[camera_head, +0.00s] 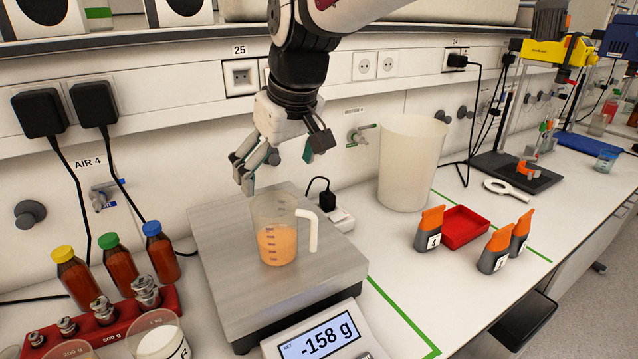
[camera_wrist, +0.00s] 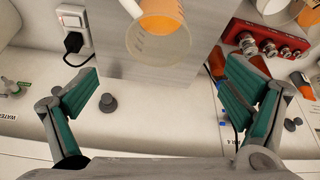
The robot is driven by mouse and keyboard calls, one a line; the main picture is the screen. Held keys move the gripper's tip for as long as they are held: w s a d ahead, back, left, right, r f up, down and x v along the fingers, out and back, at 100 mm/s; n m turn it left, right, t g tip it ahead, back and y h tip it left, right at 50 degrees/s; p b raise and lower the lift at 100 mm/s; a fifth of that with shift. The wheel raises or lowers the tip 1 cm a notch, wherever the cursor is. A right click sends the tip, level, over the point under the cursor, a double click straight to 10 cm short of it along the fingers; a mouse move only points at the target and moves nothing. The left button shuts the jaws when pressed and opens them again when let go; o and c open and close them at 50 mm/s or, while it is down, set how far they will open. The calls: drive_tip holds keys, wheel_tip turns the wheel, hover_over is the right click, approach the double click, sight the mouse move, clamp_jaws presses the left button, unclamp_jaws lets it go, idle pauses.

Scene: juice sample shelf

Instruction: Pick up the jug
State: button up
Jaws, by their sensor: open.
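The jug (camera_head: 276,236) is a clear measuring jug with a white handle on its right side and orange juice in its lower part. It stands upright on the grey metal plate of the scale (camera_head: 219,262), whose display reads -158 g. My gripper (camera_head: 257,170) is above and behind the jug, apart from it, with nothing between its fingers. In the wrist view my open gripper (camera_wrist: 158,105) shows its green finger pads wide apart, and the jug (camera_wrist: 158,45) lies beyond them at the top centre.
Brown bottles with coloured caps (camera_head: 116,262) and a red weight block (camera_head: 103,318) stand to the left. A tall whitish bin (camera_head: 408,165) stands right of the scale. Orange-topped holders (camera_head: 495,250) and a red tray (camera_head: 465,227) sit further right. The wall is close behind my gripper.

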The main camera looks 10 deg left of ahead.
sight(270, 203)
drive_tip(key=x, duration=0.8)
drive_tip(key=shift+a+f, duration=0.15)
drive_tip(key=shift+f, duration=0.05)
drive_tip(key=shift+d+p+x, duration=0.2)
drive_tip(key=shift+x, duration=1.15)
drive_tip(key=shift+d+p+x, duration=0.15)
drive_tip(key=shift+p+x, duration=0.05)
drive_tip(key=shift+x, duration=1.15)
drive_tip(key=shift+s+f, duration=0.1)
drive_tip(key=shift+f, duration=0.05)
drive_tip(key=c, duration=1.7)
